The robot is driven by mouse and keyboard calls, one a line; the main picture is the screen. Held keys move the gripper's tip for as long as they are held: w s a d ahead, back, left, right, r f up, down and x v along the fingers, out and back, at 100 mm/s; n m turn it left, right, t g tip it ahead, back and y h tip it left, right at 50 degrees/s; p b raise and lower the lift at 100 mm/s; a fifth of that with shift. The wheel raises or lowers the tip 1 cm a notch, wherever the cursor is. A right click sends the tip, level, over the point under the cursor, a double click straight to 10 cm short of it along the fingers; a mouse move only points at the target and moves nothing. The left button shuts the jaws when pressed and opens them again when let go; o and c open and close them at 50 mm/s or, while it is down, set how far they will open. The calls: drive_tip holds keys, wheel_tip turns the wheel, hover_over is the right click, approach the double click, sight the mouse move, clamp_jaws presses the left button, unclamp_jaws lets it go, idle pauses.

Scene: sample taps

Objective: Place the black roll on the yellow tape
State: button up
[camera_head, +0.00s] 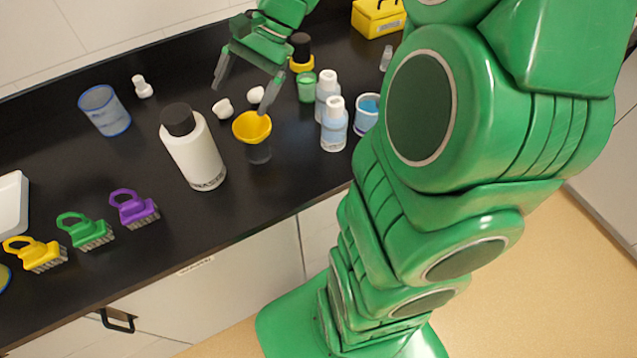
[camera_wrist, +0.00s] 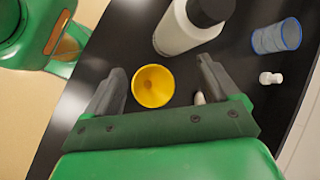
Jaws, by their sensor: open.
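The black roll (camera_head: 300,45) stands upright at the back of the black counter. The yellow tape (camera_head: 302,66) shows as a yellow ring directly under it, and the roll appears to rest on the tape. My gripper (camera_head: 241,98) is open and empty, to the left of and nearer than the roll and tape, above the counter. In the wrist view my gripper (camera_wrist: 161,68) has its fingers spread, with a yellow funnel (camera_wrist: 153,86) beyond and between them. Neither the roll nor the tape shows in the wrist view.
The yellow funnel (camera_head: 252,127) sits in a dark cup below my gripper. A white bottle (camera_head: 196,155) stands left of it. Brushes (camera_head: 86,231) lie at the front left.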

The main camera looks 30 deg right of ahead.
drive_tip(key=s+d+f+n+h, duration=0.2)
drive_tip(key=s+n+h, duration=0.5)
drive_tip(key=s, duration=1.6)
drive_tip(key=n, duration=0.2)
drive_tip(key=shift+s+d+n+g, duration=0.15)
drive_tip(key=shift+s+n+g, duration=0.15)
drive_tip(key=shift+s+g, duration=0.1)
